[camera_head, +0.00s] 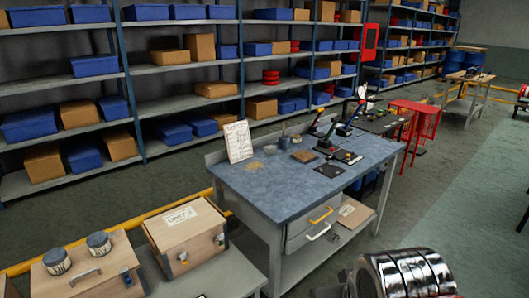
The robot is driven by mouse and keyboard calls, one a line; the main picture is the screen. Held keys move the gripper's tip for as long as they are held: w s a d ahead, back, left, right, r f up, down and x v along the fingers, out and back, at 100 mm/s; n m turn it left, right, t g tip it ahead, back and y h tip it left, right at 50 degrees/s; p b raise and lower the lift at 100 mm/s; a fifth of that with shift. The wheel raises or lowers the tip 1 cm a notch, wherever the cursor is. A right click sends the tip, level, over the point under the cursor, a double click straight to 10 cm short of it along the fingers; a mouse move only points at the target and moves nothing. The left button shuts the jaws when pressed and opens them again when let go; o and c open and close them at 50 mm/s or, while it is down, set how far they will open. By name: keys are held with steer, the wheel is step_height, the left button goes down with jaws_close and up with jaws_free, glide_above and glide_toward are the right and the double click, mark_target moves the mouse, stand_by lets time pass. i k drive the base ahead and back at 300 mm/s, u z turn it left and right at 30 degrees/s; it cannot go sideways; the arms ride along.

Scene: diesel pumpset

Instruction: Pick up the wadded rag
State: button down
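I cannot pick out a wadded rag with certainty. On the blue-topped workbench (240,184) there is a small tan patch (255,165) near the upright written sheet, too small to tell what it is. A brown, squarish flat item (304,156) lies to its right. A small grey item (270,150) sits between them, its kind unclear.
A white written sheet (238,141) stands at the bench's back left. Black and red tools (326,145) stand at its right. Wooden cases (186,235) and two lidded jars (98,243) are at lower left. Shelves (195,104) line the back. The bench's front left top is clear.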

mark_target(269, 150)
steer(key=z, duration=0.05)
steer(key=i, duration=1)
steer(key=u, duration=0.05)
